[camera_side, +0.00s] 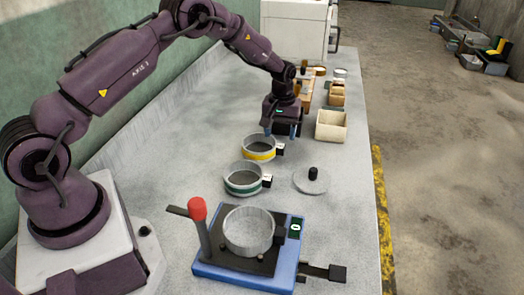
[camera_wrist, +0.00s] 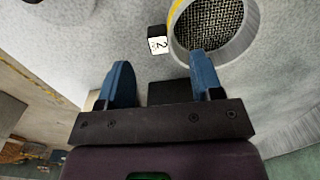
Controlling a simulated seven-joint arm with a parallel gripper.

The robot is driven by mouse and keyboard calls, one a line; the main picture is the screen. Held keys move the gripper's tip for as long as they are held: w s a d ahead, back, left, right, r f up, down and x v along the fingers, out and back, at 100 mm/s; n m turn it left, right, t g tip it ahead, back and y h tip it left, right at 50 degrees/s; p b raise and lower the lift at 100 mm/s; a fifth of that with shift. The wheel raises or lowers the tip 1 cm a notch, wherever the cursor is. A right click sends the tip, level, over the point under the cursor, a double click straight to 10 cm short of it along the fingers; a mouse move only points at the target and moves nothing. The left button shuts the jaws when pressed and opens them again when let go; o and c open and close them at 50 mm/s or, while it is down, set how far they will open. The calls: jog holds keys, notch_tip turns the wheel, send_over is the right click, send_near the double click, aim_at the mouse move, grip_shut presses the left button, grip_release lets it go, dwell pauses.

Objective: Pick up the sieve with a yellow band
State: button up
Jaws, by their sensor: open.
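The sieve with a yellow band (camera_side: 259,149) stands on the grey bench, a round metal ring with a dark mesh and a small tagged block at its right side. In the wrist view the sieve (camera_wrist: 240,52) is at the upper right, its mesh and part of its yellow band showing, with the block (camera_wrist: 157,40) marked 2 beside it. My gripper (camera_side: 282,133) is just above and behind the sieve in the side view. In the wrist view my gripper (camera_wrist: 162,78) is open and empty, its right blue finger overlapping the sieve's lower edge.
A teal-banded sieve (camera_side: 242,180) stands nearer the camera, with a round lid (camera_side: 311,181) to its right. A blue machine (camera_side: 240,270) with a red-knobbed lever (camera_side: 198,212) is at the front. Wooden boxes (camera_side: 331,125) stand behind to the right.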

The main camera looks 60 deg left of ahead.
aim_at(280, 146)
notch_tip(280, 146, down, 6)
jog(key=shift+r, duration=0.1)
jog(key=c, duration=1)
